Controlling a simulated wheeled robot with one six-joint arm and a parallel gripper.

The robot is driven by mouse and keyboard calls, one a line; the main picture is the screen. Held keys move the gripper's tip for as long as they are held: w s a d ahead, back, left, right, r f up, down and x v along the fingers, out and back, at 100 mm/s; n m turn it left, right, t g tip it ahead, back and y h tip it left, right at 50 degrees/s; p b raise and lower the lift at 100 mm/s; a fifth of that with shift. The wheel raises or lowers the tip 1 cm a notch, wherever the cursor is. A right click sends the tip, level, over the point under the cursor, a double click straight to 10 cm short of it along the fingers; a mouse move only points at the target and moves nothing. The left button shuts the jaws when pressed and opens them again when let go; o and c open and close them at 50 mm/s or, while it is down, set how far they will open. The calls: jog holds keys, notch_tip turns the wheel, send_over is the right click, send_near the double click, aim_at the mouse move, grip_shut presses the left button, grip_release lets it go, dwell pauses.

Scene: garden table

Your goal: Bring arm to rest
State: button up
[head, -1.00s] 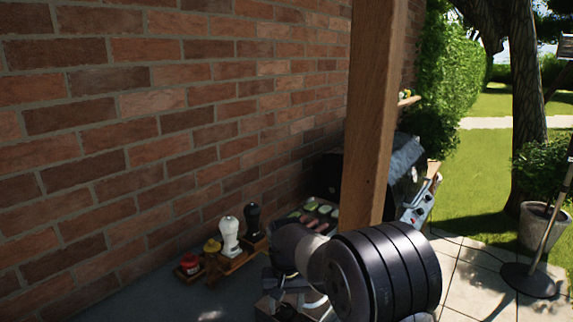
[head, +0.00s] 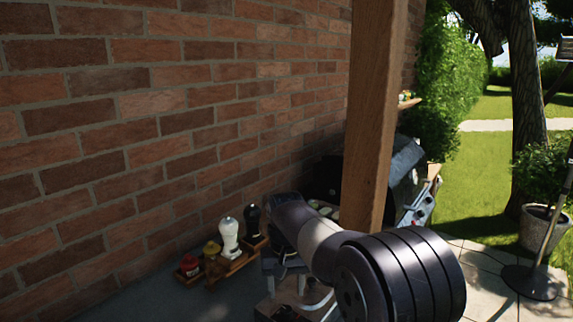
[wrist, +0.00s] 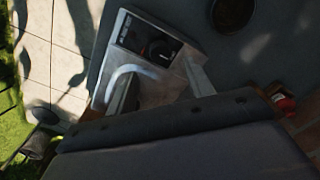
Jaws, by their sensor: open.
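My arm reaches across the lower middle of the head view, and my gripper (head: 284,274) hangs at its far end, above the dark grey table top (head: 150,285). In the wrist view my gripper (wrist: 160,88) shows its two fingers spread apart, with nothing held between them. Below the fingers is a pale box-like part with a dark panel and a curved white tube; I cannot tell if the fingers touch it. My arm hides part of the table and the grill behind it.
A wooden rack (head: 232,262) holds a red jar (head: 189,266), a yellow-topped jar (head: 212,248), a white mill (head: 229,236) and a black mill (head: 252,220) by the brick wall (head: 150,130). A grill (head: 408,165) stands behind.

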aim_at(286, 309)
notch_tip(286, 309, down, 6)
jog(key=shift+f+p, duration=0.25)
jog(key=shift+p, duration=0.05)
jog(key=m, duration=0.5)
jog(key=shift+r+m+b, duration=0.1)
jog(key=shift+m+b, duration=0.2)
jog(key=shift+b, duration=0.05)
jog(key=m+b, duration=0.1)
jog(key=m, duration=0.5)
notch_tip(286, 309, up, 11)
jog(key=shift+b, duration=0.3)
jog(key=shift+s, duration=0.1)
